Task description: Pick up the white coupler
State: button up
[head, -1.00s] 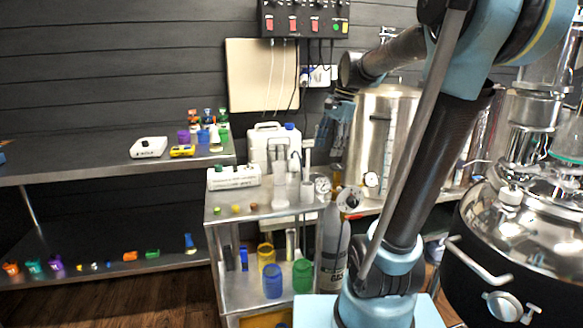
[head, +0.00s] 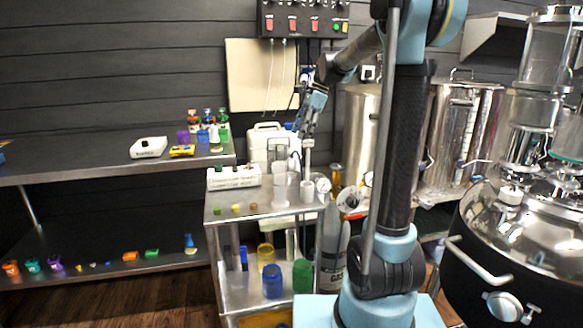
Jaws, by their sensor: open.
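I cannot pick out the white coupler with certainty. A small whitish upright cylinder (head: 308,191) stands at the right of the steel trolley's top (head: 252,213), but it is too small to name surely. My gripper (head: 303,132) is open and points down above the right back part of the trolley, in front of the wall and beside a white jug (head: 264,146). Its fingertips are small in view, and nothing shows between them.
A white labelled rack (head: 234,177), a clear cylinder (head: 280,186) and a round gauge (head: 323,185) crowd the trolley top. Small green, yellow and brown pieces lie at its front left. Steel vessels (head: 361,130) stand at right. A steel shelf (head: 85,172) at left holds a white device (head: 148,147).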

aim_at(293, 158)
jog(key=x, duration=0.7)
jog(key=shift+d+x, duration=0.15)
jog(key=shift+x, duration=1.25)
jog(key=shift+d+x, duration=0.15)
jog(key=shift+x, duration=1.2)
jog(key=shift+s+f, duration=0.1)
jog(key=shift+c, duration=0.6)
jog(key=c, duration=1)
